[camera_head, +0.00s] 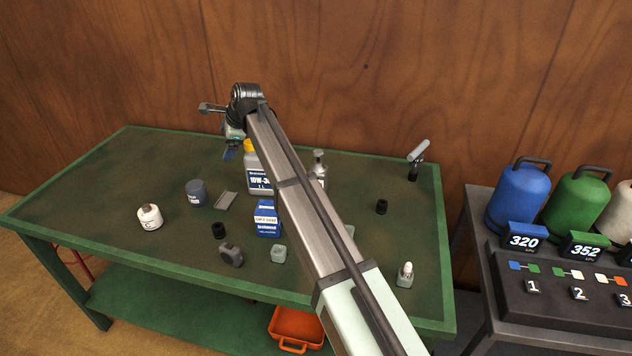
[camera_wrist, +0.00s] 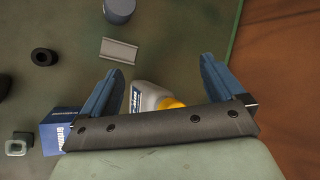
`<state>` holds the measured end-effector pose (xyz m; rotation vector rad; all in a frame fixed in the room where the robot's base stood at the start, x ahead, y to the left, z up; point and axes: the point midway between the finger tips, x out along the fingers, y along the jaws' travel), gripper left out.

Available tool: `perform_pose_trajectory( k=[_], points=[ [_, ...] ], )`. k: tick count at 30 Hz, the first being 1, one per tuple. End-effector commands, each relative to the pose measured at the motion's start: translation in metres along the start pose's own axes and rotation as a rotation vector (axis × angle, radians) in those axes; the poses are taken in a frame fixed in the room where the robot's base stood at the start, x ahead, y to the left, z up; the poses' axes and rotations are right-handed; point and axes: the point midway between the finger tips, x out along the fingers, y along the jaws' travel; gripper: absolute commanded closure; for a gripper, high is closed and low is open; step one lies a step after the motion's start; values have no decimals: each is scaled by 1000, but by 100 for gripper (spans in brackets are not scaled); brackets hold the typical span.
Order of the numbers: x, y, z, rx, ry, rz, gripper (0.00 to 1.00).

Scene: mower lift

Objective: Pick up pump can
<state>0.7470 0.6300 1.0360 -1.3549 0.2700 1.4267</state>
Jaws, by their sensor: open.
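A silver can with a narrow top (camera_head: 318,166), which looks like the pump can, stands on the green table just right of the grey oil bottle. My arm partly covers it in the head view, and I cannot make it out in the wrist view. My gripper (camera_head: 231,148) is high over the back of the table, left of that can. In the wrist view my gripper (camera_wrist: 161,65) has its blue fingers wide apart with nothing held. The grey oil bottle (camera_wrist: 148,97) with a yellow cap shows below, between the fingers and partly hidden by the palm.
The green table (camera_head: 110,165) also holds a blue-white box (camera_head: 267,220), a white can (camera_head: 150,217), a dark blue tin (camera_head: 197,193), a grey channel piece (camera_head: 226,201) and black rings. A white-capped bottle (camera_head: 405,275) stands front right. The table's left part is clear.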

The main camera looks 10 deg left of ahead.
Motion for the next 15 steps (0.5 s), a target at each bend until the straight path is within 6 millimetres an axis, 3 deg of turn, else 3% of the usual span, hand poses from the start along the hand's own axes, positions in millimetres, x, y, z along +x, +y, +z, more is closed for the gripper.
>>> perform_pose_trajectory(
  k=[1, 7, 15],
  points=[
    [-17, -9, -27, 50, 16, 9, 4],
    [-71, -19, -119, 238, 66, 73, 4],
    [-123, 8, -229, 476, 99, 202, 4]
  ],
)
